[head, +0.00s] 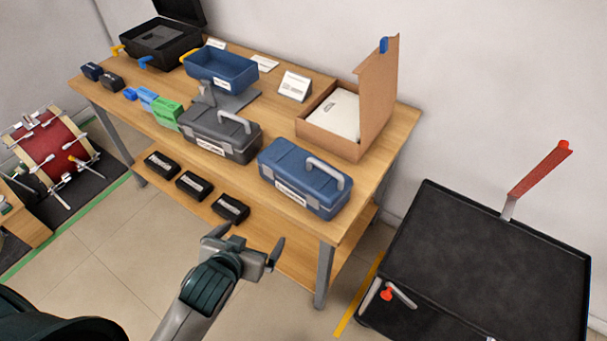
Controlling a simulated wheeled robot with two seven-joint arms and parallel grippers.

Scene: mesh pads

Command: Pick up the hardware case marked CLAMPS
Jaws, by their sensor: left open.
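Two hardware cases stand at the front of the wooden table. One is dark grey (208,133) with a light grey handle and a white front label. The other is blue (297,184) with a grey handle and a white label, near the table's right front corner. Both labels are too small to read, so I cannot tell which is marked CLAMPS. My left gripper (247,241) is open and empty, in front of the table and below the cases in the picture, apart from both. My right gripper is not in view.
The wooden table (399,123) also holds an open cardboard box (336,138), a blue bin (225,71), a green box (167,112) and an open black case (158,37). Several black boxes (195,184) lie on its lower shelf. A black cart (480,255) stands at right.

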